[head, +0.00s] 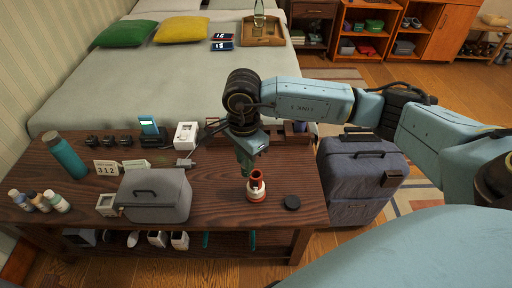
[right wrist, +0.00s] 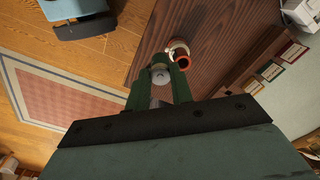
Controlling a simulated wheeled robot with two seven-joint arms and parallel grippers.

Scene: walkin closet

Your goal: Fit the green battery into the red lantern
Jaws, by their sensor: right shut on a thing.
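The red lantern (head: 257,188) stands upright on the dark wooden bench, with a red rim around its open top and a pale band below. In the right wrist view the lantern (right wrist: 179,54) shows just beyond my fingertips, its red ring facing the camera. My right gripper (head: 246,168) is just above and slightly left of the lantern in the head view. It is shut on the green battery, whose grey round end (right wrist: 160,74) shows between the dark green fingers (right wrist: 158,86). The battery's green side is mostly hidden. My left gripper is not in view.
A black round disc (head: 292,202) lies right of the lantern. A grey case (head: 157,196) stands to the left, with a teal bottle (head: 65,155) and small boxes beyond. A blue-grey suitcase (head: 360,178) stands right of the bench (head: 222,214). The bed is behind.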

